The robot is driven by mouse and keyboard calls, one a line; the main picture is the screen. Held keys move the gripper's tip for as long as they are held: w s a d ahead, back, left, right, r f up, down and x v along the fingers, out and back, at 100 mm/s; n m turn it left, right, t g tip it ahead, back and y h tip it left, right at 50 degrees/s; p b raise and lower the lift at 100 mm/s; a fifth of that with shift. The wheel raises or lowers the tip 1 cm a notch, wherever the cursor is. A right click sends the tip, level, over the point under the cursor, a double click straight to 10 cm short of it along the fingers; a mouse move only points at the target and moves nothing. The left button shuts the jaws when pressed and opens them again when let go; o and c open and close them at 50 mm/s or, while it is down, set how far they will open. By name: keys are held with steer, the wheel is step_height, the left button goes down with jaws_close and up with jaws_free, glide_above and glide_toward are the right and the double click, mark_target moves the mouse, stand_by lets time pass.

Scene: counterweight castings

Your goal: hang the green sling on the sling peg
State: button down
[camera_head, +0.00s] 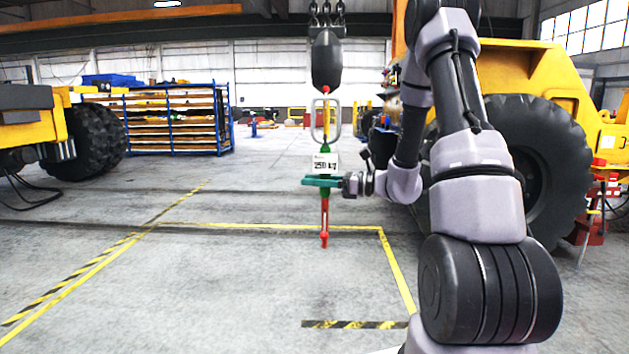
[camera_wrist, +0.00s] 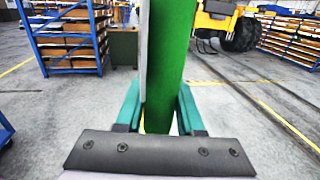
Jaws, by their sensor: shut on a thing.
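The green sling (camera_head: 325,148) hangs upright in the middle of the head view, under a metal oval link (camera_head: 338,118). A white tag (camera_head: 325,162) reading about 250 kg covers part of it. My gripper (camera_head: 318,182) is shut on the sling just below the tag, with its teal fingers around it. In the wrist view the green sling (camera_wrist: 179,60) stands upright between the two fingers. A red piece (camera_head: 324,222) hangs straight below my gripper, clear of the floor. I cannot make out a sling peg for certain.
A dark hook block (camera_head: 326,62) hangs on chains directly above the link. Yellow floor lines (camera_head: 270,226) mark a bay of clear floor. A blue rack (camera_head: 175,120) stands back left. Yellow machines with big tyres (camera_head: 530,150) stand at right and left.

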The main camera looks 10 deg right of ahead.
steer(key=s+a, duration=0.2)
steer(key=s, duration=0.6)
steer(key=shift+s+a, duration=0.15)
steer(key=shift+a, duration=0.15)
stand_by(0.7)
stand_by(0.5)
